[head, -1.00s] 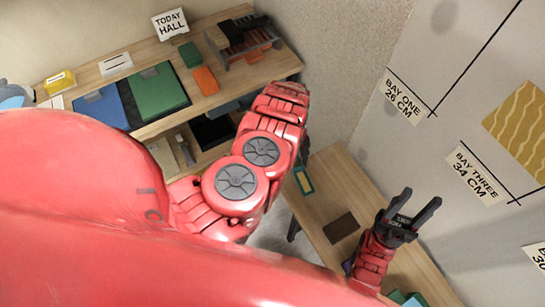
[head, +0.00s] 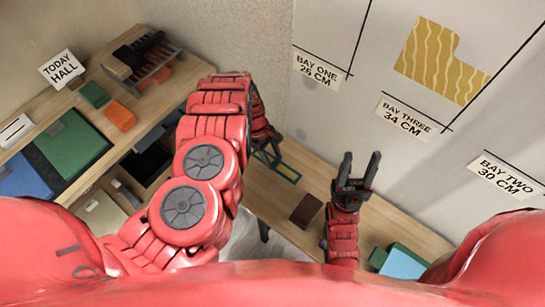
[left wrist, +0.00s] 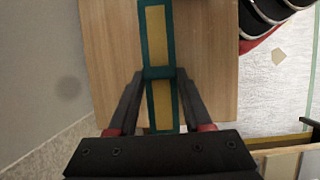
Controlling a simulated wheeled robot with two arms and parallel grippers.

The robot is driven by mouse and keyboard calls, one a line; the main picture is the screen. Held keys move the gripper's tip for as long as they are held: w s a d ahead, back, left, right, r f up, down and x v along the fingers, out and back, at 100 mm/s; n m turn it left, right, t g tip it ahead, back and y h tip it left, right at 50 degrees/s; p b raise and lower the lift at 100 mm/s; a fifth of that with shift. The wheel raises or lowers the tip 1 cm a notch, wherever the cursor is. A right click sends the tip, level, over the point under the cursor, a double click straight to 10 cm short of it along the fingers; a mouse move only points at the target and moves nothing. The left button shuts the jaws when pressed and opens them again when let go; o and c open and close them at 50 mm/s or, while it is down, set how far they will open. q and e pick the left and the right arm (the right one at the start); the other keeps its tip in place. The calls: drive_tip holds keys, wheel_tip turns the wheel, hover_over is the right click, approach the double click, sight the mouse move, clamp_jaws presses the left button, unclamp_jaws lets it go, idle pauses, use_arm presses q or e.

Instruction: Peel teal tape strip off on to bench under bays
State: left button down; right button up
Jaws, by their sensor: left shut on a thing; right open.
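The teal tape strip (head: 284,173) shows as a teal outline over the left end of the wooden bench (head: 385,217) under the bays. In the left wrist view the strip (left wrist: 158,73) has yellow panels inside its teal border and runs lengthwise between my fingers. My left gripper (head: 268,138) is shut on it around its middle crossbar; in the head view my own arm partly hides this gripper. I cannot tell whether the strip touches the bench. My right gripper (head: 357,170) is open and empty, pointing up above the bench.
A brown block (head: 306,210) and a teal-blue box (head: 403,262) are on the bench. The wall above has labels bay one (head: 317,70), bay three (head: 408,118) and bay two (head: 507,178), and a yellow wavy paper piece (head: 440,62). A cluttered shelf (head: 190,62) stands at left.

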use_arm(q)
drive_tip(key=shift+f+b, duration=2.7)
drive_tip(key=shift+f, duration=0.9)
drive_tip(key=shift+f+b, duration=0.55)
drive_tip(key=shift+f, duration=0.1)
drive_tip(key=shift+c, duration=1.2)
unclamp_jaws()
drive_tip(key=shift+r, duration=0.15)
drive_tip(key=v, duration=1.3)
drive_tip(key=shift+w+a+r+b, duration=0.1)
drive_tip(key=shift+w+r+b, duration=0.1)
drive_tip(key=shift+r+b, duration=0.1)
drive_tip(key=shift+p+v, duration=0.85)
drive_tip(key=shift+v, duration=0.9)
drive_tip(key=shift+s, duration=0.1)
